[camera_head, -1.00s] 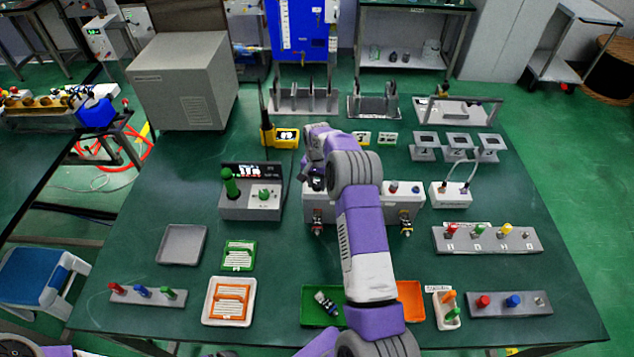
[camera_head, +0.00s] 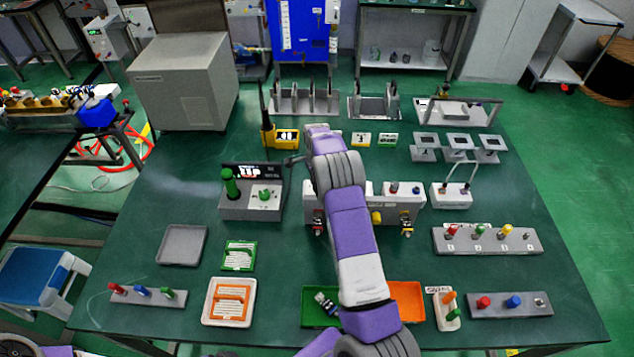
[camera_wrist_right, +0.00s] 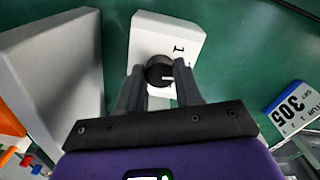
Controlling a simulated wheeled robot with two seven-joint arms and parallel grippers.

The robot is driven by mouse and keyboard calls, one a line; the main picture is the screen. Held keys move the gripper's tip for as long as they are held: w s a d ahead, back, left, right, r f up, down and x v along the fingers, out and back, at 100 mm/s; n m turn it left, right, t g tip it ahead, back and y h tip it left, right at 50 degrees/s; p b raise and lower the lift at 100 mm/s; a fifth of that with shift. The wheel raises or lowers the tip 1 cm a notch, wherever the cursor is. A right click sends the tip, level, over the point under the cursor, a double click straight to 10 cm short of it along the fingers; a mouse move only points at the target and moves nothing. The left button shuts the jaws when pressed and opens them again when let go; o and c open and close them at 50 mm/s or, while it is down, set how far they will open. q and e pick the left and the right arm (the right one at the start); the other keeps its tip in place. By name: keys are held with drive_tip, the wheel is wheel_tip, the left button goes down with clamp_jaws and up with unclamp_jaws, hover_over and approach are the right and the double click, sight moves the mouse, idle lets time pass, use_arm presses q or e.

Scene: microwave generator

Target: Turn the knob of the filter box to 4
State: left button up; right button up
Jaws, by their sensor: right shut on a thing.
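The filter box (camera_wrist_right: 165,32) shows in the right wrist view as a white box with a printed "1" on its face. Its round black knob (camera_wrist_right: 159,76) has a white mark on it that lies toward the right. My right gripper (camera_wrist_right: 159,69) is shut on the knob, with one grey finger on each side. Other numbers on the face are hidden by the fingers or too small to read. In the head view my right arm covers the knob and my right gripper. My left gripper is not in view.
In the right wrist view a large grey surface (camera_wrist_right: 58,75) stands close on the left, and a "305" sign (camera_wrist_right: 291,108) lies on the right. In the head view a grey box with a display (camera_head: 250,207) and a yellow device (camera_head: 278,136) stand left of my arm.

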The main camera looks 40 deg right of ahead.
drive_tip(key=m, duration=0.5)
drive_tip(key=shift+m, duration=0.3)
idle(0.4)
drive_tip(key=o, duration=1)
drive_tip(key=shift+o, duration=0.2)
wheel_tip(320, 180, up, 8)
drive_tip(key=shift+f+p, duration=0.2)
drive_tip(key=shift+p, duration=0.45)
